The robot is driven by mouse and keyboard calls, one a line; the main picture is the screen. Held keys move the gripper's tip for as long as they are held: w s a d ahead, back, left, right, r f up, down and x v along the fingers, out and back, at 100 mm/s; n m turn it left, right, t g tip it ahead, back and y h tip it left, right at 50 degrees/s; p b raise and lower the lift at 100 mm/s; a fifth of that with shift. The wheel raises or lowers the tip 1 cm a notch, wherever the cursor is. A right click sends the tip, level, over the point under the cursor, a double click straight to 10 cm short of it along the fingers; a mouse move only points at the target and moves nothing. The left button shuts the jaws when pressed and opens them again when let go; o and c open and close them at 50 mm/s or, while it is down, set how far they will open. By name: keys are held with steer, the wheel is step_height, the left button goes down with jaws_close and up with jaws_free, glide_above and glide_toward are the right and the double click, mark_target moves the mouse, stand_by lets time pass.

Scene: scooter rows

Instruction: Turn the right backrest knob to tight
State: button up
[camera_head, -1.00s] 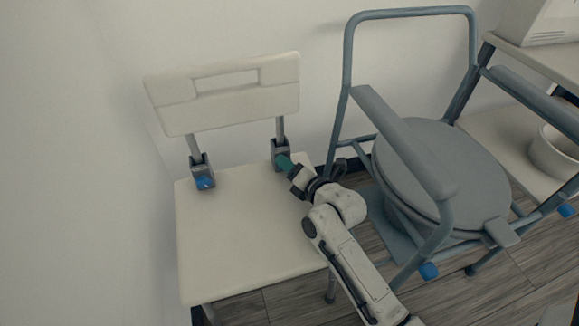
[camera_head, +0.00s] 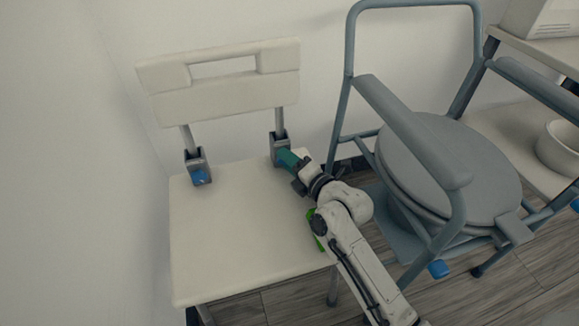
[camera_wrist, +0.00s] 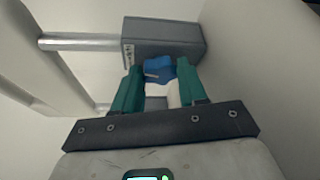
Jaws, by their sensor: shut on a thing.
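The right backrest bracket (camera_head: 279,146) is a grey block at the foot of the right backrest post on a cream shower chair. My gripper (camera_head: 287,159) reaches it from the lower right and hides its knob in the head view. In the wrist view the blue right knob (camera_wrist: 159,70) sits against the grey bracket (camera_wrist: 172,38), between the teal fingers of my gripper (camera_wrist: 156,88). The fingers are shut on it. The knob's pointer or marks are too small to read. The left backrest knob (camera_head: 199,177), also blue, is on the left bracket.
The chair's cream seat (camera_head: 235,235) lies below the gripper and is bare. The cream backrest (camera_head: 222,85) stands above. A grey commode chair (camera_head: 440,165) is close on the right of my arm. A shelf with a white bowl (camera_head: 558,150) is at the far right.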

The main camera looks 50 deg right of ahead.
steer(key=o, duration=1.1)
steer(key=shift+c, duration=0.2)
steer(key=shift+r+p, duration=0.35)
steer(key=shift+r, duration=0.1)
step_height(320, 180, up, 3)
steer(key=shift+p, duration=0.75)
steer(key=s+a+r+p, duration=0.2)
steer(key=s+r+p, duration=0.1)
steer(key=s, duration=0.3)
steer(key=s+a+r+p, duration=0.2)
steer(key=s+r, duration=0.4)
steer(key=s, duration=0.1)
steer(key=shift+s+p, duration=0.25)
steer(key=shift+p, duration=0.15)
